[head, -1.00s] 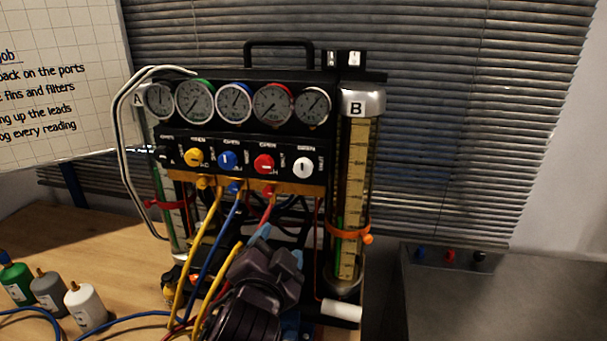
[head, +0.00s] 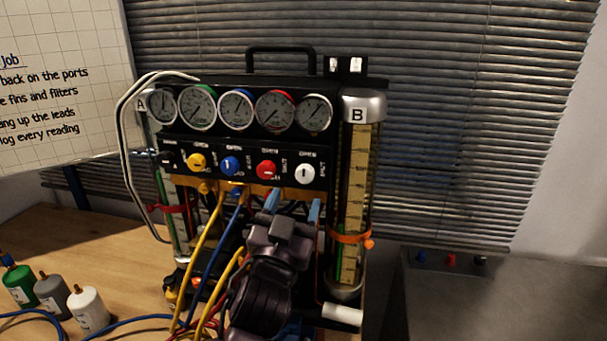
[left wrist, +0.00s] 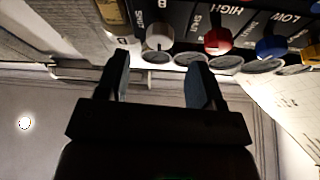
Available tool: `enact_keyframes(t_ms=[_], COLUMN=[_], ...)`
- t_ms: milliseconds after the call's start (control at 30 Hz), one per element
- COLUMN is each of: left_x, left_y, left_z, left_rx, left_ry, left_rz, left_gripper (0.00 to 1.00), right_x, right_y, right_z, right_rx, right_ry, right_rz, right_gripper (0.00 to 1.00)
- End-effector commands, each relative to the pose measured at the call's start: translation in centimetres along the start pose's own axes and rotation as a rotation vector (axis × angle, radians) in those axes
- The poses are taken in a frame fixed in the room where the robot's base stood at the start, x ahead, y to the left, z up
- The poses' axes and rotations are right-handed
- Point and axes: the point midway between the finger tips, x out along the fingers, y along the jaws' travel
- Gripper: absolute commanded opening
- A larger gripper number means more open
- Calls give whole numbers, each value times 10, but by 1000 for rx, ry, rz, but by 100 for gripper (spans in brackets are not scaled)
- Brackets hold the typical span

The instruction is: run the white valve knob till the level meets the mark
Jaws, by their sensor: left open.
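The white valve knob (head: 305,174) is the rightmost in the row on the black panel, with a dark pointer line roughly upright. It also shows in the left wrist view (left wrist: 159,38), beyond the fingertips and between their lines. My left gripper (head: 293,203) is open and empty, its blue-tipped fingers just below the knob and apart from it. Both fingers also show in the left wrist view (left wrist: 157,78). Glass cylinder B (head: 357,190) has a yellow scale and an orange ring (head: 350,238) low around it. I cannot tell the liquid level clearly. My right gripper is not in view.
A red knob (head: 267,170), blue knob (head: 231,166) and yellow knob (head: 196,162) sit left of the white one, under several gauges (head: 236,107). Yellow hoses (head: 207,250) and a blue hose hang in front. Bottles (head: 88,308) stand at lower left.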

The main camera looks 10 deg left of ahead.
Motion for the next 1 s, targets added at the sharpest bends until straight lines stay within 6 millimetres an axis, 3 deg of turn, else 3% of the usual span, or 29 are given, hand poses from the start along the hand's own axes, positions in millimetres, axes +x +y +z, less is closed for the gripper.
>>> enact_keyframes(t_ms=[200, 400, 833, 1000], left_x=[36, 56, 63, 63], left_y=[0, 0, 0, 0], left_z=[-2, -1, 0, 0], left_rx=[2, 1, 0, 1], left_ry=[0, -1, -1, -1], left_rz=[0, 0, -1, -1], left_gripper=[61, 61, 61, 35], right_x=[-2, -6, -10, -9], right_y=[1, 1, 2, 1], right_z=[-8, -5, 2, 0], right_rx=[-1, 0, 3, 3], right_ry=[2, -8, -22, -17], right_rz=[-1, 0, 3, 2], right_gripper=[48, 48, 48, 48])
